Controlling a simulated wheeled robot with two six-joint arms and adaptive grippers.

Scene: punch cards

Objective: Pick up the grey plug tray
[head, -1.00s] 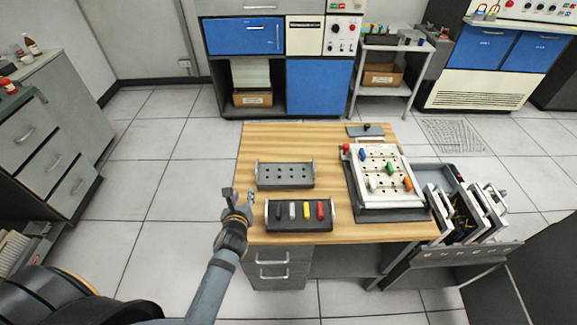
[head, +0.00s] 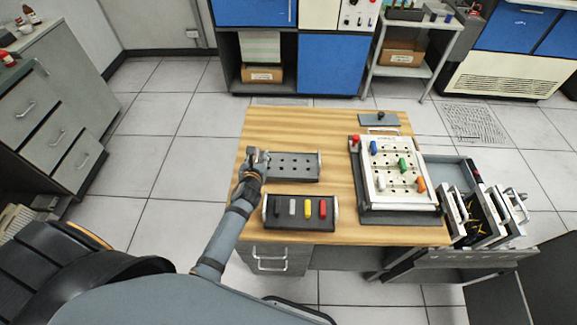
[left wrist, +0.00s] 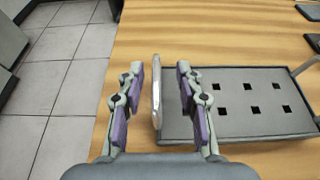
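The grey plug tray (head: 292,167) is a flat grey block with rows of square holes, lying on the wooden table; no plugs show in it. It also shows in the left wrist view (left wrist: 235,122), with an upright handle (left wrist: 157,95) at its left end. My left gripper (head: 257,160) is at that left end. In the left wrist view my left gripper (left wrist: 159,78) is open, one finger on each side of the handle in the picture. I see a gap between handle and fingers. The fingers' height over the tray is hard to judge. My right gripper is out of view.
A darker tray (head: 288,225) with black, white, yellow and red plugs lies just in front on the wooden table (head: 345,170). A white plugboard (head: 385,200) with coloured plugs stands to the right. A small grey plate (head: 364,120) lies behind it.

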